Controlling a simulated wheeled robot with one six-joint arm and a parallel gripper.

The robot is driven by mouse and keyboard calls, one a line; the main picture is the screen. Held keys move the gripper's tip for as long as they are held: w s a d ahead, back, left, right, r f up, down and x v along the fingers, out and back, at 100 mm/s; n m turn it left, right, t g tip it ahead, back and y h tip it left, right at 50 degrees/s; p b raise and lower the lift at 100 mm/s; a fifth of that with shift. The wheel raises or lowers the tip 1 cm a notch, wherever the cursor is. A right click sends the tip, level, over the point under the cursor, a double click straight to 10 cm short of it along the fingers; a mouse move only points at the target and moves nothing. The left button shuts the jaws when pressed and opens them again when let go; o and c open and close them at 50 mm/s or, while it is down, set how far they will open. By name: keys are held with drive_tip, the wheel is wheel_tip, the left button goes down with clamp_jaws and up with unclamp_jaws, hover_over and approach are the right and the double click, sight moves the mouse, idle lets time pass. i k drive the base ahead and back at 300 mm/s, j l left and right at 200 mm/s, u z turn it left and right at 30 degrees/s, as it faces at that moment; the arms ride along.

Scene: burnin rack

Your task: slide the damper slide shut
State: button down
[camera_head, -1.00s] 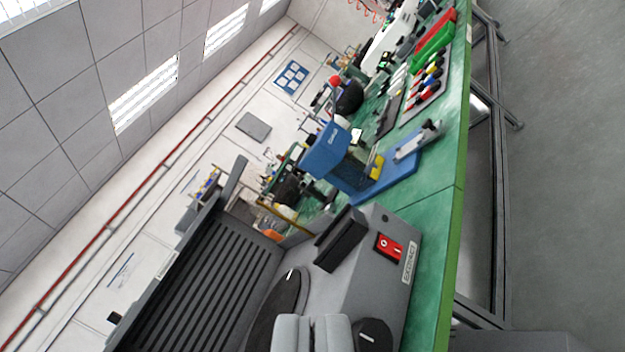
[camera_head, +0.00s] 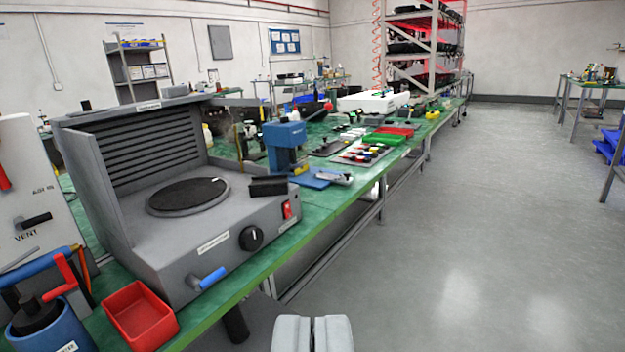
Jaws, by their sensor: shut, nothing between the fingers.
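My gripper (camera_head: 312,322) is shut and empty at the bottom centre, over the floor in front of the bench and apart from everything. No part is clearly marked as the damper slide, so I cannot tell which it is. A grey machine (camera_head: 165,245) with a slatted back panel and a dark round plate (camera_head: 187,195) stands on the bench at left. It has a black knob (camera_head: 251,238), a blue handle (camera_head: 212,277) low on its front and a black block (camera_head: 268,185) on top. A white panel (camera_head: 22,165) marked VENT, with a black handle (camera_head: 37,220), is at the left edge.
A red tray (camera_head: 140,318) and a blue pot-like tool (camera_head: 50,325) are at lower left. A blue press (camera_head: 285,148) and a tray of coloured parts (camera_head: 365,152) are farther along the green bench (camera_head: 310,215). A rack (camera_head: 425,45) is behind.

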sight(86, 104)
drive_tip(key=i+j+u, duration=0.6)
drive_tip(key=i+u, duration=0.2)
drive_tip(key=k, duration=0.05)
